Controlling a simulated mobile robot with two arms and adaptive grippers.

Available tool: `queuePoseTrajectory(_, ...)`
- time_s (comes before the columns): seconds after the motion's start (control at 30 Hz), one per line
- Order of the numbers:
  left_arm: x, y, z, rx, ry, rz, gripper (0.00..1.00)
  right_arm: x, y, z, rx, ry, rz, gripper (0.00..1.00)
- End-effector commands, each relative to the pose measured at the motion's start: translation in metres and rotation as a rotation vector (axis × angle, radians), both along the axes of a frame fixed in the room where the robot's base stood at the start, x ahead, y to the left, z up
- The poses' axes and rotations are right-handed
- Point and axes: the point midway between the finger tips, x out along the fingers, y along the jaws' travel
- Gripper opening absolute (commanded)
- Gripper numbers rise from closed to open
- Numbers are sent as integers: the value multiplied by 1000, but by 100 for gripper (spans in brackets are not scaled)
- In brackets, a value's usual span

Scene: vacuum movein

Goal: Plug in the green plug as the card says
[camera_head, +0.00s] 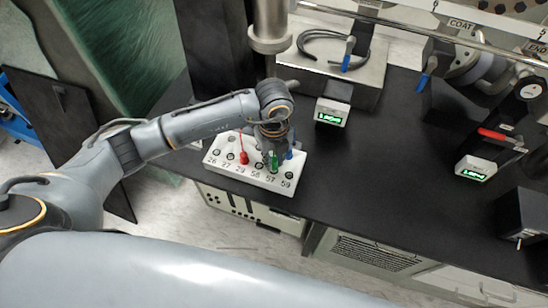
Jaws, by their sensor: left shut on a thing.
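The green plug (274,163) is upright over the front row of the white socket board (228,174), near the number 57. My left gripper (272,151) points down and is shut on its upper part. I cannot tell whether the plug's tip is in a socket or just above it. A red plug (244,158) with a red cord stands on the board near 29. A blue plug (290,154) shows just right of my gripper, partly hidden by it. The board bears printed numbers such as 26, 27, 29, 57 and 59. I make out no card. My right gripper is not in view.
The board sits at the black bench's (400,170) front left edge. Behind it are a small green-lit display (331,112) and a metal box (360,75) with a black cable. Another display (474,170) and valves stand at right. The bench middle is clear.

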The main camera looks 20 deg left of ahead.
Motion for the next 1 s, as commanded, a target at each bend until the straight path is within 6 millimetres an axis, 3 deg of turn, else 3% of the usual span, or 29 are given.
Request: queuePoseTrajectory(1.0, 0, 0, -15, 0, 0, 0, 0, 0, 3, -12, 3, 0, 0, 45)
